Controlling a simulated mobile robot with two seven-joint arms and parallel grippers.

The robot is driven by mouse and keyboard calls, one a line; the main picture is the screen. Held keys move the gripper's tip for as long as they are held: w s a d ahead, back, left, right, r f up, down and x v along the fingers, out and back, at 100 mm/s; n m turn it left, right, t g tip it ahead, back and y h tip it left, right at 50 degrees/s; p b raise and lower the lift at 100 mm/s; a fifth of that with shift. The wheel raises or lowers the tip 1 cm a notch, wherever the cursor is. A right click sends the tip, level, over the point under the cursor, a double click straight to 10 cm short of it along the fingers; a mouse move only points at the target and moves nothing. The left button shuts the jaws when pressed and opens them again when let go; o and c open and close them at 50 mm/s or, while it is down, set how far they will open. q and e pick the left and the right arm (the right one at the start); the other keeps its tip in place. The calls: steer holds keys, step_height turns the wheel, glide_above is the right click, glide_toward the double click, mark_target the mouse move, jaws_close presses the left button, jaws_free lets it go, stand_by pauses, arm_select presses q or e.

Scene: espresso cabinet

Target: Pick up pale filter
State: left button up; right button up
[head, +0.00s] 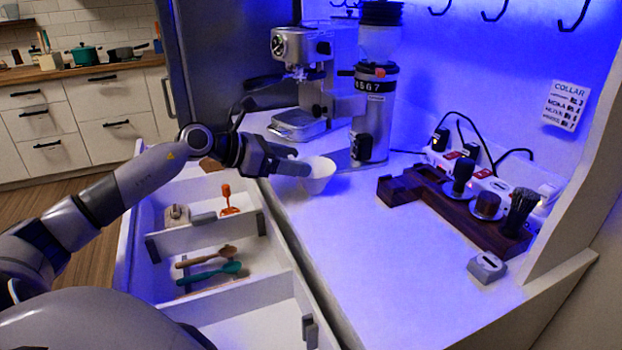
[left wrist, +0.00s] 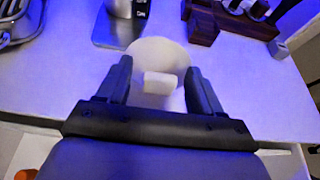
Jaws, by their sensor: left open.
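The pale filter (head: 321,176), a white cone-shaped cup, stands on the white counter in front of the grinder. It also shows in the left wrist view (left wrist: 157,52), with a pale block-like tab (left wrist: 160,82) on its near side. My left gripper (head: 298,164) is open and reaches the filter from the left. In the left wrist view its two fingers (left wrist: 159,75) lie on either side of the tab, apart from it. Whether a finger touches the filter's wall I cannot tell. My right gripper is not in view.
An espresso machine (head: 302,75) and a grinder (head: 374,110) stand behind the filter. A dark wooden tool stand (head: 405,190) and a small grey block (head: 487,267) are to the right. Open drawers (head: 200,238) with spoons lie below the arm. The front counter is clear.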

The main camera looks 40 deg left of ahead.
arm_select(q)
jaws_close()
stand_by(0.3)
